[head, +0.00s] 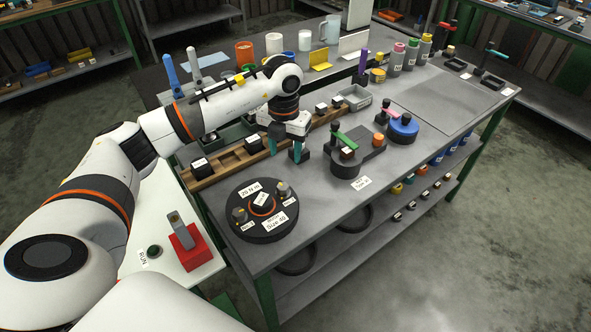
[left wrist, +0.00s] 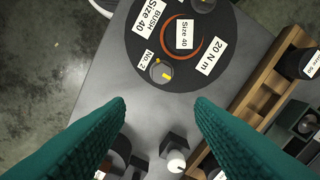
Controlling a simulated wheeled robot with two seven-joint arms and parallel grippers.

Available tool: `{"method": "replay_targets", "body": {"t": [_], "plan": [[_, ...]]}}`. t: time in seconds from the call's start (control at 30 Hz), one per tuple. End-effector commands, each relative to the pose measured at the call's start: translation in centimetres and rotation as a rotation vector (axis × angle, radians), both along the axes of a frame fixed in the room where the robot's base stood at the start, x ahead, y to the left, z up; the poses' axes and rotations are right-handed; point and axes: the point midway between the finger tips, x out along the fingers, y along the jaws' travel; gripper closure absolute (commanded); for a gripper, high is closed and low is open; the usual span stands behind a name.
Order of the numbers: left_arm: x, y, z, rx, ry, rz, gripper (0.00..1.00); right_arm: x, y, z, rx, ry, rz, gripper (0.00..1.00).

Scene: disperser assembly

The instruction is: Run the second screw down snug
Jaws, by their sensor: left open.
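The black round disperser plate (head: 262,232) lies on the grey bench, marked "20 N m" and "BUSH Size 40". One silver screw (head: 283,190) stands in its right side, and another screw (head: 239,214) in its left side. In the left wrist view the screw by the "No. 2" label (left wrist: 161,71) shows a yellow mark. The orange-ringed bush (head: 262,203) sits at the plate's centre. My left gripper (head: 285,149) is open and empty, behind and right of the plate. Its teal fingers frame the lower left wrist view (left wrist: 160,106), short of the screw. Whether either screw is snug cannot be told.
A wooden rack (head: 235,158) with black blocks runs behind the plate. A black fixture with a green handle (head: 345,140) and a blue round part (head: 403,127) stand to the right. A red block (head: 190,250) sits on the white side table.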

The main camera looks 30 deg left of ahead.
Motion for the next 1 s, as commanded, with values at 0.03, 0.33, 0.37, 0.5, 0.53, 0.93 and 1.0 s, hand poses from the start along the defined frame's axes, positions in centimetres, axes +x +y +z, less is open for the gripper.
{"method": "replay_targets", "body": {"t": [0.03, 0.33, 0.37, 0.5, 0.53, 0.93, 1.0], "plan": [[-0.1, 0.3, -0.2, 0.009, 0.005, 0.005, 0.51, 0.4, 0.0, 0.1, 0.000, -0.004, 0.000, 0.64], [-0.2, 0.2, -5.0, 0.007, 0.010, 0.002, 0.51, -3.9, -0.2, 1.2, -0.004, 0.055, 0.001, 0.64], [-0.3, 0.2, -5.7, 0.006, 0.010, 0.003, 0.51, -4.2, -0.3, 1.3, -0.005, 0.060, 0.002, 0.64], [-0.3, 0.1, -8.4, 0.005, 0.009, 0.001, 0.51, -4.2, -0.4, 1.8, -0.006, 0.060, 0.002, 0.64], [-0.3, 0.1, -8.9, 0.005, 0.009, 0.001, 0.51, -3.9, -0.4, 1.9, -0.006, 0.056, 0.002, 0.64], [-0.2, 0.1, -11.9, 0.005, 0.004, 0.000, 0.51, -1.4, -0.3, 2.3, -0.003, 0.018, 0.003, 0.64], [-0.2, 0.1, -11.9, 0.005, 0.004, 0.000, 0.51, -1.7, -0.3, 2.3, -0.004, 0.023, 0.003, 0.64]]}}
